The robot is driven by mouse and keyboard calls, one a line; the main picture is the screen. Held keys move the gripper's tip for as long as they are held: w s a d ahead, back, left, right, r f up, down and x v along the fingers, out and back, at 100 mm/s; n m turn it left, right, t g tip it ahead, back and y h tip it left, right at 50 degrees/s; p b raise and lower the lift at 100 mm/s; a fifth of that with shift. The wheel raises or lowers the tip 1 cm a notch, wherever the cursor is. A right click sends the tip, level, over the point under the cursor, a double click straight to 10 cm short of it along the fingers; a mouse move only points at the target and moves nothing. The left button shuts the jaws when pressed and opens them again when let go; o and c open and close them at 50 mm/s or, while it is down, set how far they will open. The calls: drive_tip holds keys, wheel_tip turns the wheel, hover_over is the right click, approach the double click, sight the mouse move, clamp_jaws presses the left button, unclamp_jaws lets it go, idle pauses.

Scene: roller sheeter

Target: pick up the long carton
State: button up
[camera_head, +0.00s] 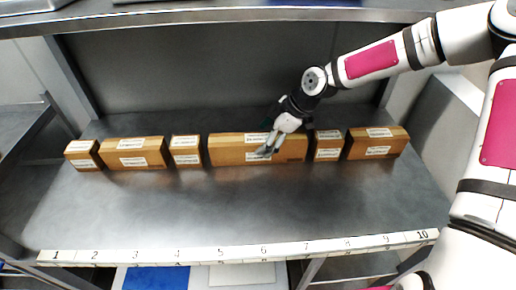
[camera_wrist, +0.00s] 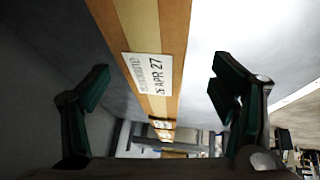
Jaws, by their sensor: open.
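The long carton (camera_head: 228,150) is a brown box with white labels, lying on the grey metal shelf just right of the row's middle. It is the longest box in the row. My gripper (camera_head: 266,150) is at its front and top, right of its middle, and hides part of it. In the wrist view the carton (camera_wrist: 172,25) runs between the two spread fingers of my gripper (camera_wrist: 160,92), with a label reading "APR 27". There is a gap between the carton and each finger. Whether a finger touches it elsewhere cannot be told.
Left of it stand a small carton (camera_head: 186,151), a mid-length carton (camera_head: 135,153) and another small carton (camera_head: 83,154). Close on its right are a small carton (camera_head: 328,147) and a mid-length carton (camera_head: 378,143). The shelf (camera_head: 240,210) is clear in front, up to a numbered edge strip (camera_head: 220,253).

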sight(252, 149)
drive_tip(key=shift+p+x, duration=0.3)
drive_tip(key=shift+x, duration=3.1)
drive_tip(key=shift+a, duration=0.1)
drive_tip(key=shift+c, duration=0.3)
drive_tip(key=c, duration=1.6)
